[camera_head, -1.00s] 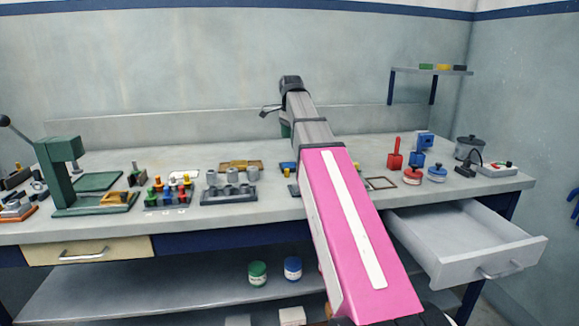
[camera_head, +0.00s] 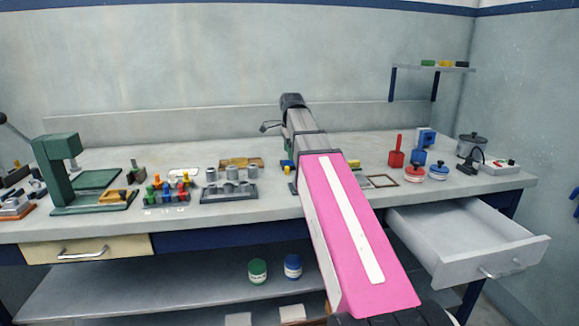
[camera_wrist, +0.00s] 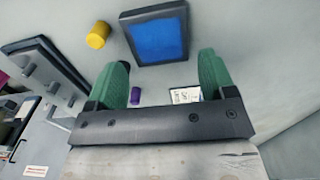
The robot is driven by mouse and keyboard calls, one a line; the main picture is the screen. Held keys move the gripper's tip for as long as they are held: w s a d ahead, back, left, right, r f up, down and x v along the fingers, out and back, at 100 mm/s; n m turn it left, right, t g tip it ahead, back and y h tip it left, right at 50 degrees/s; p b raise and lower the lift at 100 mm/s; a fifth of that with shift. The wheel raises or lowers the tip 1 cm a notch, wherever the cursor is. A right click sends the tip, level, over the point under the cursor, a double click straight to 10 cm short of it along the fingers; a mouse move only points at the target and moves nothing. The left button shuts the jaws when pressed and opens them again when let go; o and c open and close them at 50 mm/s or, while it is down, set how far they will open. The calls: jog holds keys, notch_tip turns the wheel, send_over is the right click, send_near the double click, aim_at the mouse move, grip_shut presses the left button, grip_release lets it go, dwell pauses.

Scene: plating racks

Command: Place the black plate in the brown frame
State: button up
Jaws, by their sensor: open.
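The brown frame (camera_head: 383,181) lies flat on the bench, just right of my arm in the head view. It looks like a thin rectangular rim with a pale inside. I cannot clearly identify the black plate; a small black piece (camera_head: 460,65) sits at the right end of the wall shelf, too small to tell. My gripper (camera_wrist: 163,72) has its green fingers wide apart and empty in the wrist view. A dark-rimmed tray with a blue inside (camera_wrist: 158,35) lies beyond the fingertips. In the head view my arm mostly hides the gripper.
A yellow cylinder (camera_wrist: 98,35) and a purple piece (camera_wrist: 135,96) are near the fingers. Red (camera_head: 396,152) and blue tools stand right of the brown frame. A rack with grey cylinders (camera_head: 229,193) stands left of my arm. An open drawer (camera_head: 470,243) juts out at right.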

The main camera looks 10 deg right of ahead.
aim_at(291, 162)
notch_tip(291, 162, down, 4)
jog(key=shift+f, duration=0.1)
jog(key=c, duration=1)
jog(key=shift+c, duration=0.2)
